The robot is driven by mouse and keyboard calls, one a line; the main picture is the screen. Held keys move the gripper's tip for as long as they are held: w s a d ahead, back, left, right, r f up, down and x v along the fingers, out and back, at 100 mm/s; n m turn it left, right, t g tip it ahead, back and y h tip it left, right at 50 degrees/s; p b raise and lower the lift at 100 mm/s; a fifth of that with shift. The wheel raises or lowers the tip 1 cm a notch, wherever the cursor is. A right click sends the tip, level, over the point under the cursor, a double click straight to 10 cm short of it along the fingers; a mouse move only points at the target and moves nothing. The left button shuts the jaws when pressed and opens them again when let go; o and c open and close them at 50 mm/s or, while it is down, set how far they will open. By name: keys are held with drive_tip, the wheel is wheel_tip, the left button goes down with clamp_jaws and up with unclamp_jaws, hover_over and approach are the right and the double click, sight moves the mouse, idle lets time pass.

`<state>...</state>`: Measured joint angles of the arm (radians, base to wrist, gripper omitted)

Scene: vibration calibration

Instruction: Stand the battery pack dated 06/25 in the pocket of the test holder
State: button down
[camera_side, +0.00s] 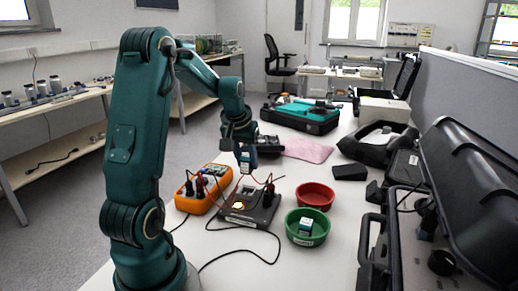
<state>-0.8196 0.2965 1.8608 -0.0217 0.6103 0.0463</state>
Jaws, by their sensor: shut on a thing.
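My gripper (244,148) points down and is shut on a small dark blue battery pack (247,162). The pack hangs upright above the dark test holder (262,214), apart from it as far as I can tell. The holder lies flat on the bench, with a light panel and a small yellowish spot on top. Its pocket is hard to make out, and red leads run around it. Another battery pack (305,226), blue and whitish, sits in the green bowl (293,237). The dates on both packs are too small to read.
An orange meter (213,197) with plugged leads stands left of the holder. A red bowl (315,199) stands to its right. An open black case (460,200) fills the right side. A black cable loops across the front of the bench. A pink cloth (306,150) lies behind.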

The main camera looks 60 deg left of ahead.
sight(245, 170)
drive_tip(key=shift+s+d+r, duration=0.25)
drive_tip(key=shift+d+r, duration=0.1)
drive_tip(key=shift+f, duration=2.3)
drive_tip(key=shift+f, duration=0.95)
drive_tip(key=shift+c, duration=0.5)
unclamp_jaws()
drive_tip(key=shift+r, duration=0.1)
drive_tip(key=shift+r, duration=3.9)
